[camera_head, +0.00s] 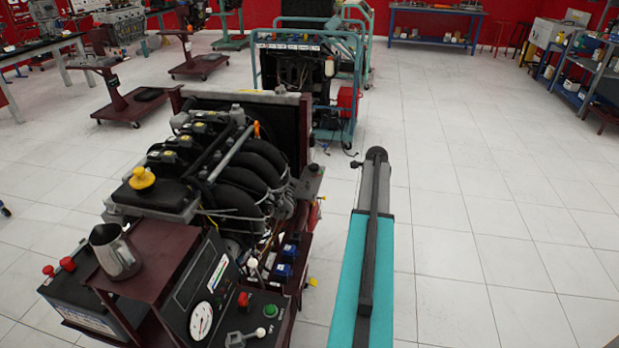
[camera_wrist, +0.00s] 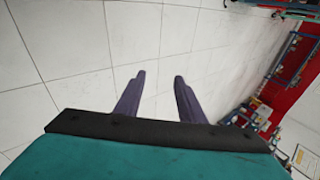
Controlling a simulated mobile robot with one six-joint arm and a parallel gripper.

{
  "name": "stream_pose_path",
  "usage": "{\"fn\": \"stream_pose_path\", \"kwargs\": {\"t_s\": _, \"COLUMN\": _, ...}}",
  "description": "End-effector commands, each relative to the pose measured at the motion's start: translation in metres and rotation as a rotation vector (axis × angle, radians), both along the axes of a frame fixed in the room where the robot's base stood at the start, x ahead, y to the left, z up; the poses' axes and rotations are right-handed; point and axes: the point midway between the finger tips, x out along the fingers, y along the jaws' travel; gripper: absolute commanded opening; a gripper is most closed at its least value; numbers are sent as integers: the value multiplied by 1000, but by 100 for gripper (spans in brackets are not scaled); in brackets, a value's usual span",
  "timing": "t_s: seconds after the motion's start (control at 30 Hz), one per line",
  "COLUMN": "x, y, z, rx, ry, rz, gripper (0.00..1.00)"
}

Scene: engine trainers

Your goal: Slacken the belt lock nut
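The engine trainer (camera_head: 215,185) stands at left centre in the head view, with black intake pipes and a yellow cap (camera_head: 141,177) on top. I cannot make out the belt or its lock nut in either view. My gripper (camera_wrist: 160,75) shows in the wrist view as two dark purple fingers standing apart. Nothing is between them but white floor tiles behind, so it is open and empty. The gripper cannot be made out in the head view, where my teal and grey arm rises to the right of the trainer, apart from it.
A metal jug (camera_head: 115,252) stands on the trainer's dark red shelf, near a control panel with a gauge (camera_head: 201,320). Another trainer in a teal frame (camera_head: 305,85) stands behind. Shelves (camera_head: 575,70) line the far right. The tiled floor (camera_head: 490,200) at right is clear.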

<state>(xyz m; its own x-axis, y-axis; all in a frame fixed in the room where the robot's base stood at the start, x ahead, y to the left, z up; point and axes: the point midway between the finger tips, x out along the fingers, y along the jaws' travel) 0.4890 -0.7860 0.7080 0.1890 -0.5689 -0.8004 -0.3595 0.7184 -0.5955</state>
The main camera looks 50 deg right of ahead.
Motion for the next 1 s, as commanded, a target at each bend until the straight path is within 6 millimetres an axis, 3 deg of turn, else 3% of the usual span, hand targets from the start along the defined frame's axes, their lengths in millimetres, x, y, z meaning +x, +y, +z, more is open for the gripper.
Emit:
{"fn": "stream_pose_path", "kwargs": {"t_s": 0.27, "x": 19, "y": 76, "z": 10, "rx": 343, "ry": -40, "rz": -45, "gripper": 36}}
{"fn": "stream_pose_path", "kwargs": {"t_s": 0.4, "x": 33, "y": 116, "z": 25, "rx": 501, "ry": -57, "rz": -40, "gripper": 36}}
{"fn": "stream_pose_path", "kwargs": {"t_s": 0.6, "x": 51, "y": 161, "z": 55, "rx": 666, "ry": -78, "rz": -10, "gripper": 36}}
{"fn": "stream_pose_path", "kwargs": {"t_s": 0.8, "x": 75, "y": 195, "z": 96, "rx": 774, "ry": -111, "rz": 43, "gripper": 36}}
{"fn": "stream_pose_path", "kwargs": {"t_s": 1.0, "x": 97, "y": 206, "z": 136, "rx": 783, "ry": -150, "rz": 80, "gripper": 36}}
